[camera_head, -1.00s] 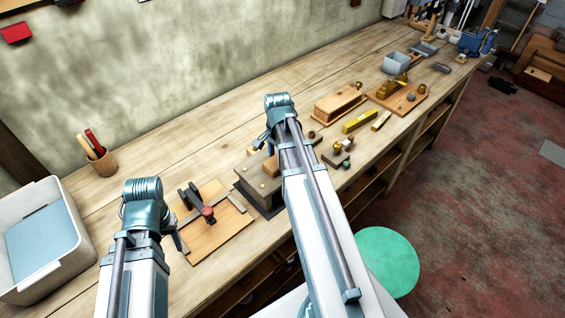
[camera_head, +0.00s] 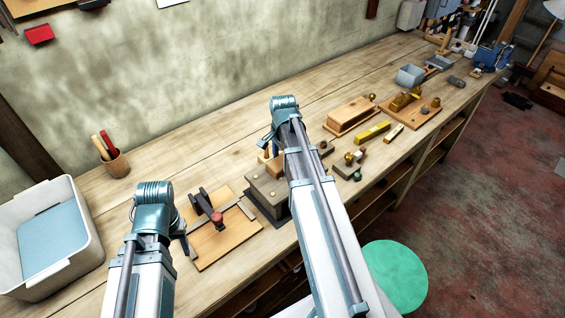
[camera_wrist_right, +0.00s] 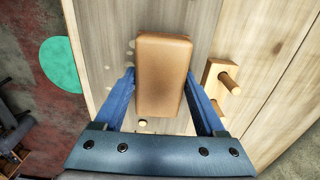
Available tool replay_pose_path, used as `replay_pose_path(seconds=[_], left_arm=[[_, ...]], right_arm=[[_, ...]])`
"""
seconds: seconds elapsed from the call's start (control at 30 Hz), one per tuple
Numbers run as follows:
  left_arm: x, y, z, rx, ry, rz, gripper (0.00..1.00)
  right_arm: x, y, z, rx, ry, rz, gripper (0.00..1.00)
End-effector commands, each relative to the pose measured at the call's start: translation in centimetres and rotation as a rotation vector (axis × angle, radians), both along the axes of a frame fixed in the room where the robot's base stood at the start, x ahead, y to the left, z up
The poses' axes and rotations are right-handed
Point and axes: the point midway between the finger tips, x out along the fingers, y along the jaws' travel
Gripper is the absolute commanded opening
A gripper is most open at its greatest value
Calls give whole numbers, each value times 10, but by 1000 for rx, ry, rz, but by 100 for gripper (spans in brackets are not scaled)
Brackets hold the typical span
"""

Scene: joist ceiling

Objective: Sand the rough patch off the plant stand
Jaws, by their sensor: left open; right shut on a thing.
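The plant stand (camera_head: 263,199) appears to be the low grey-brown wooden piece on the bench, partly hidden behind my right arm. Its greyish top (camera_wrist_right: 115,70) fills the middle of the right wrist view, with a few pale spots left of the block. My right gripper (camera_wrist_right: 165,88) is shut on a brown sanding block (camera_wrist_right: 165,70), over the stand's top. I cannot tell whether the block touches it. In the head view the block (camera_head: 274,168) shows beside my right wrist. My left gripper (camera_head: 184,243) is open, beside a wooden board with a clamp (camera_head: 215,216).
A white bin (camera_head: 85,222) and a cup of tools (camera_head: 117,163) stand at the left. Wooden boxes (camera_head: 350,114), a yellow bar (camera_head: 372,132) and planes lie farther right. A green stool (camera_head: 397,275) stands in front. A pegged wooden piece (camera_wrist_right: 217,75) lies right of the stand.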

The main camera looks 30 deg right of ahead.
Motion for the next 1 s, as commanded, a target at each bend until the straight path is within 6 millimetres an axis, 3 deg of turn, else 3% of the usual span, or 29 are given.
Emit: replay_pose_path(seconds=[0.27,0.6,1.0], left_arm=[[0,0,-1,0,0,0,50],[0,0,1,0,0,0,50],[0,0,1,0,0,0,50]], right_arm=[[-9,-5,-1,-7,3,-3,20],[-37,-9,1,-6,5,-3,20],[-46,-10,1,-4,3,-2,20]])
